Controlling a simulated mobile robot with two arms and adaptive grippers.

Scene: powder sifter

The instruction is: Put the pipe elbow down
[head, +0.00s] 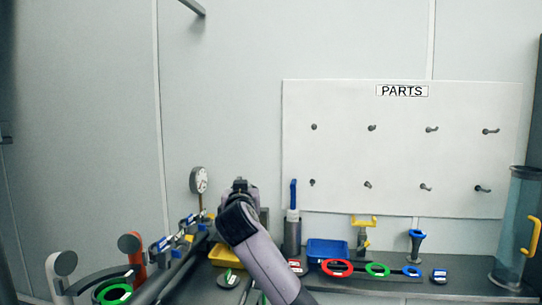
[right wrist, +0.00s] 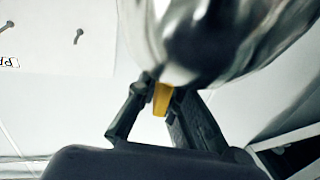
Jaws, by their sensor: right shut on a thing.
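My right gripper (right wrist: 150,105) is shut on a yellow tab (right wrist: 162,99) in the right wrist view. The tab joins a large shiny metal body, the pipe elbow (right wrist: 215,35), which fills the top of that view and is cut off by its edge. In the head view my right arm reaches up from the bottom middle, and its gripper end (head: 240,187) is near the wall side of the bench. The elbow cannot be made out there, as the arm hides it. My left gripper is not in view.
A white pegboard (head: 400,155) marked PARTS has several empty pegs. Below it the bench holds a blue tray (head: 327,250), red (head: 337,268) and green rings, a yellow-topped valve (head: 363,235) and a clear cylinder (head: 516,230). A dial gauge (head: 199,180) stands left.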

